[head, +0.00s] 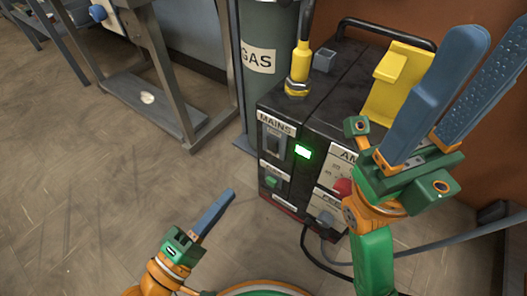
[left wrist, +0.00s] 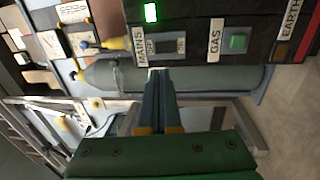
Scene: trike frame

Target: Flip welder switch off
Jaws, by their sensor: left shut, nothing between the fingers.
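The welder (head: 320,110) is a black box with its front panel facing me. Its MAINS switch (head: 274,143) is a dark rocker under the MAINS label, also visible in the left wrist view (left wrist: 171,47); its position is too small to tell. A green lamp (head: 302,152) beside it is lit; it also shows in the left wrist view (left wrist: 151,12). My left gripper (head: 230,194) is shut and empty, below and left of the panel, apart from it. In the left wrist view its fingertips (left wrist: 157,72) point toward the MAINS area. My right gripper (head: 468,60) is open and empty, in front of the welder's right side.
A green GAS button (head: 270,181) sits below the switch, and a red knob (head: 342,187) lies to the right. A grey gas cylinder (head: 268,60) stands behind the welder. A metal stand (head: 165,90) is at the left. The floor before the welder is open.

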